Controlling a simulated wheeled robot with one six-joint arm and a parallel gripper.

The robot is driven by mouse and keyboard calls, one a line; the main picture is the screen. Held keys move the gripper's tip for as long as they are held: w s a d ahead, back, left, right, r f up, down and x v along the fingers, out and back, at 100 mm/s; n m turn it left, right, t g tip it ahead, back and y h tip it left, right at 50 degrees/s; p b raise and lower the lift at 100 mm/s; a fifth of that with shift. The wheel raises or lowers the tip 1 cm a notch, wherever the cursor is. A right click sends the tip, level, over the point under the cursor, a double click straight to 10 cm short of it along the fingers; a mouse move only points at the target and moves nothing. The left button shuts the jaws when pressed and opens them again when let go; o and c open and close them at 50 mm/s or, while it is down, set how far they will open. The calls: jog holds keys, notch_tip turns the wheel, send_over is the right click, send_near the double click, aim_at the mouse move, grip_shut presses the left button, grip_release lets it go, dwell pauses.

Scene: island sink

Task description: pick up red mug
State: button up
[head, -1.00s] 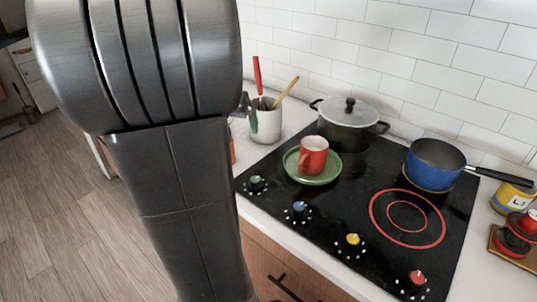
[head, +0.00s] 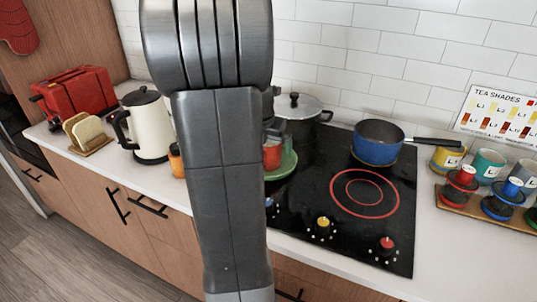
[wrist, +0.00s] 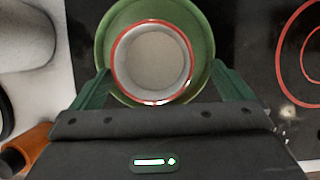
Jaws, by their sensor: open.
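The red mug (head: 272,157) stands on a green plate (head: 288,164) on the black cooktop in the head view, mostly hidden behind my arm. In the wrist view I look down into the mug (wrist: 151,62), with its red rim and pale inside, upright on the green plate (wrist: 200,30). My gripper (wrist: 159,70) is open, with one green finger to the left and one to the right of the mug's lower part in the picture. It holds nothing. The mug's handle is not visible, and I cannot tell how far the fingers are above the plate.
A lidded pot (head: 300,108) stands behind the mug, and a blue saucepan (head: 378,143) to the right. A kettle (head: 147,125) and red toaster (head: 75,95) are further left.

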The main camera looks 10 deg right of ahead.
jog(key=x, duration=0.5)
jog(key=shift+w+a+r, duration=0.15)
jog(key=shift+w+a, duration=0.05)
jog(key=shift+w, duration=0.1)
jog(key=shift+c, duration=0.2)
jog(key=c, duration=1.1)
jog(key=shift+c, duration=0.6)
jog(key=shift+r, duration=0.15)
